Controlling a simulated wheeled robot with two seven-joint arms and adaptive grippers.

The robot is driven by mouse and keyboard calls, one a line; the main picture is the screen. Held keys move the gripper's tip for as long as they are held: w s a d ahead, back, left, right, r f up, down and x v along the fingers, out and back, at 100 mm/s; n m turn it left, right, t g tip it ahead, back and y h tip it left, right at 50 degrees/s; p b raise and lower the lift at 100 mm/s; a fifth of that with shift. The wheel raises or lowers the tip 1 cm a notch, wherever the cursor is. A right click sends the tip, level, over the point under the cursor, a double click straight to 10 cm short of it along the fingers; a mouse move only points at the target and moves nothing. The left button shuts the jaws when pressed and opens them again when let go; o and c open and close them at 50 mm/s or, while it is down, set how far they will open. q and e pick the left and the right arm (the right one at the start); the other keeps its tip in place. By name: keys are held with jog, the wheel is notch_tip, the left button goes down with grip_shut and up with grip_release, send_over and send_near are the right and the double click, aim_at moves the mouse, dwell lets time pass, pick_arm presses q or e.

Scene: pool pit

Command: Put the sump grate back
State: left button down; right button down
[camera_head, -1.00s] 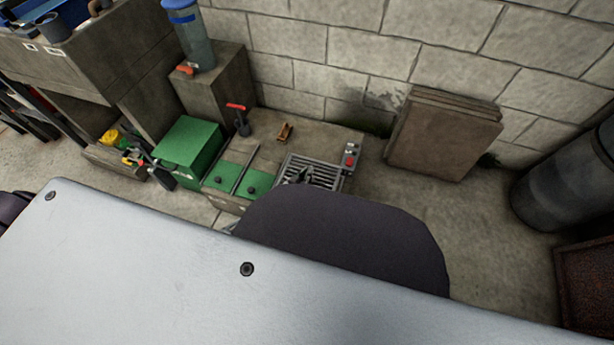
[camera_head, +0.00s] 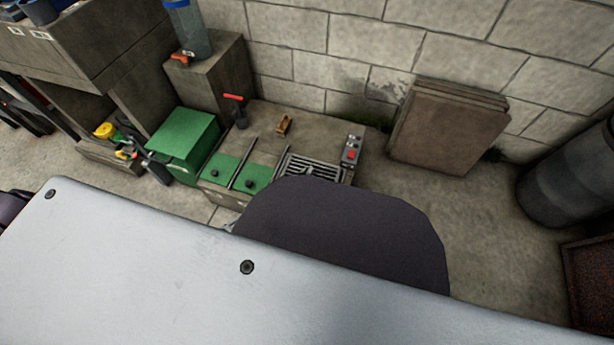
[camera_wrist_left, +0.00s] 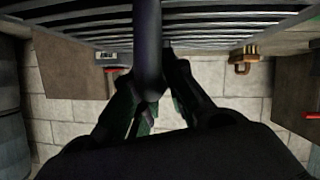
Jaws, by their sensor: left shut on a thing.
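The sump grate (camera_head: 318,166) is a slatted metal panel at the right end of the low concrete block in the head view. Its near part is hidden behind my own body. In the left wrist view its bars (camera_wrist_left: 225,22) run across the top. My left gripper (camera_wrist_left: 152,82) is shut on a dark bar-like part in front of the slats, apparently the grate's handle (camera_wrist_left: 148,42). In the head view only a small dark part of the gripper (camera_head: 311,173) shows over the slats. I cannot tell whether the grate is seated or raised. My right gripper is not in view.
Two green panels (camera_head: 222,170) lie left of the grate. A red-buttoned box (camera_head: 352,151) stands right of it. A red-handled valve (camera_head: 238,110) and a small brass-coloured piece (camera_head: 284,125) are behind. Slabs (camera_head: 447,130) lean on the wall; floor (camera_head: 480,215) is clear before them.

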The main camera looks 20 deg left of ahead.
pick_arm(q)
jog(key=shift+f, duration=0.25)
jog(key=shift+f, duration=0.15)
dwell(0.5)
jog(key=c, duration=1.5)
grip_release()
jog(key=shift+o, duration=0.7)
jog(key=shift+f, duration=0.1)
jog(key=shift+s, duration=0.3)
jog(key=shift+v, duration=0.85)
jog(key=shift+r+v, duration=0.2)
jog(key=shift+v, duration=4.7)
